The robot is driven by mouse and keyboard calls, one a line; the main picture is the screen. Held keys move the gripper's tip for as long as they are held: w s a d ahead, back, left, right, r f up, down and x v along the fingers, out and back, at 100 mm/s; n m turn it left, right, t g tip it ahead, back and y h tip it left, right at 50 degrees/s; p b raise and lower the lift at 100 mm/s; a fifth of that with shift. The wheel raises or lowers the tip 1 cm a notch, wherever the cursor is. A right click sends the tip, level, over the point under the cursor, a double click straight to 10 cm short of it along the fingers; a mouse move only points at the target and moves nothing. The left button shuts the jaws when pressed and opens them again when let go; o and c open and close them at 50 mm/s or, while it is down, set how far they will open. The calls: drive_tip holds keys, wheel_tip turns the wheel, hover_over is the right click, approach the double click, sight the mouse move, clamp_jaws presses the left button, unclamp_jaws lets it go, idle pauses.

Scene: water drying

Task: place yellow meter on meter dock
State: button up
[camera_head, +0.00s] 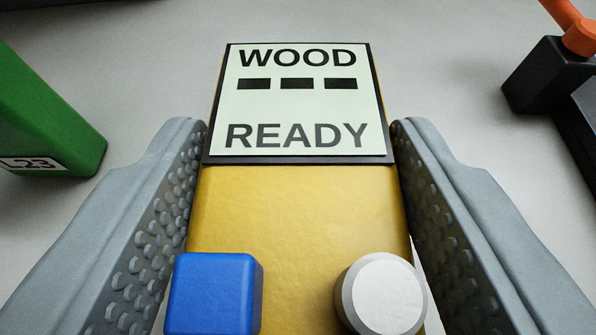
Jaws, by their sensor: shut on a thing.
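The yellow meter (295,205) fills the middle of the view. Its screen (302,110) faces me and reads WOOD, three dark dashes and READY. A blue square button (213,292) and a round white knob (386,293) sit on its near face. My gripper (300,140) is shut on the meter, with one grey studded finger along each side. The meter's near end is cut off by the bottom edge. I cannot tell for sure which thing is the meter dock.
A green block-shaped object (45,115) with a label ending in L23 stands at the left. A black object (550,75) with an orange part (578,36) is at the upper right. The pale grey surface (450,70) between them is clear.

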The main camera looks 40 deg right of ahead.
drive_tip(key=o, duration=1.2)
drive_tip(key=v, duration=1.1)
drive_tip(key=a+v, duration=0.1)
drive_tip(key=v, duration=0.5)
drive_tip(key=shift+f, duration=0.25)
